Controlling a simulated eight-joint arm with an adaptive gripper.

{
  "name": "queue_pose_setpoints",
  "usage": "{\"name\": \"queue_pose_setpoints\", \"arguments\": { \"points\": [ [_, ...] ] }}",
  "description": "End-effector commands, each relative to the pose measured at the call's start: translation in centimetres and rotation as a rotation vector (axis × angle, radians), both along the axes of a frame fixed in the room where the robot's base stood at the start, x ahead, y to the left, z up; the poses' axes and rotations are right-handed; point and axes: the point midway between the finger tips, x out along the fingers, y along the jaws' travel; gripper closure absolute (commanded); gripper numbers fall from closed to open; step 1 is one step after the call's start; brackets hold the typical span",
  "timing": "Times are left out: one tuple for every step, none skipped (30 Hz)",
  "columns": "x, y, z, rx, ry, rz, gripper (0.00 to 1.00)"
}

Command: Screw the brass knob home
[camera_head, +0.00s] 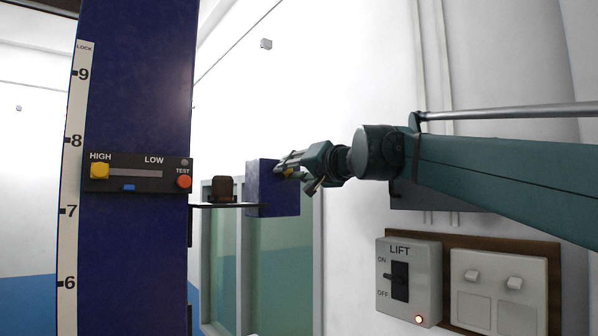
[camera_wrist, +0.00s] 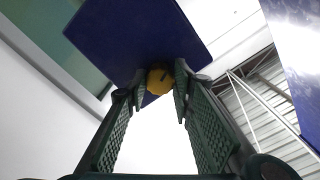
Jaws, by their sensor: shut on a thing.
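The brass knob (camera_wrist: 160,79) shows in the wrist view as a yellow round head with a dark slot or mark, against a blue box (camera_wrist: 135,40). My gripper (camera_wrist: 160,86) is shut on the knob, with one textured green finger on each side. There the fingers mostly hide the knob. I cannot tell how deep the knob sits.
A tall blue column (camera_head: 135,250) carries a number scale (camera_head: 72,190) and a HIGH–LOW slider panel (camera_head: 137,174), its yellow slider at HIGH. A small dark block (camera_head: 222,189) sits on the shelf (camera_head: 215,205). A LIFT switch box (camera_head: 408,280) is on the wall below my arm.

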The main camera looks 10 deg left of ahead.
Motion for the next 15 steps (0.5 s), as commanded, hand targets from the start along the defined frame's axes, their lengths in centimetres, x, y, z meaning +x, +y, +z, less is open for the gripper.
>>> {"name": "queue_pose_setpoints", "arguments": {
  "points": [
    [0.0,0.0,0.03,0.01,0.01,0.0,0.88],
    [0.0,0.0,0.04,0.018,0.019,0.0,0.88],
    [0.0,0.0,0.06,0.03,0.03,0.0,0.88],
    [0.01,0.01,0.06,0.042,0.041,0.0,0.88],
    [0.0,0.01,0.07,0.053,0.052,0.0,0.88],
    [0.01,0.01,0.08,0.07,0.069,0.0,0.88],
    [0.01,0.01,0.09,0.083,0.083,0.0,0.88],
    [0.01,0.0,0.1,0.097,0.097,-0.001,0.88],
    [0.01,0.01,0.11,0.118,0.117,0.0,0.88],
    [0.01,0.01,0.12,0.134,0.134,0.0,0.88],
    [0.0,0.01,0.13,0.151,0.15,0.0,0.88],
    [0.0,0.01,0.13,0.175,0.174,0.0,0.88],
    [0.0,0.01,0.15,0.193,0.193,0.0,0.88],
    [0.0,0.01,0.15,0.211,0.212,0.0,0.88],
    [0.0,0.01,0.15,0.238,0.238,0.0,0.88]
  ]
}}
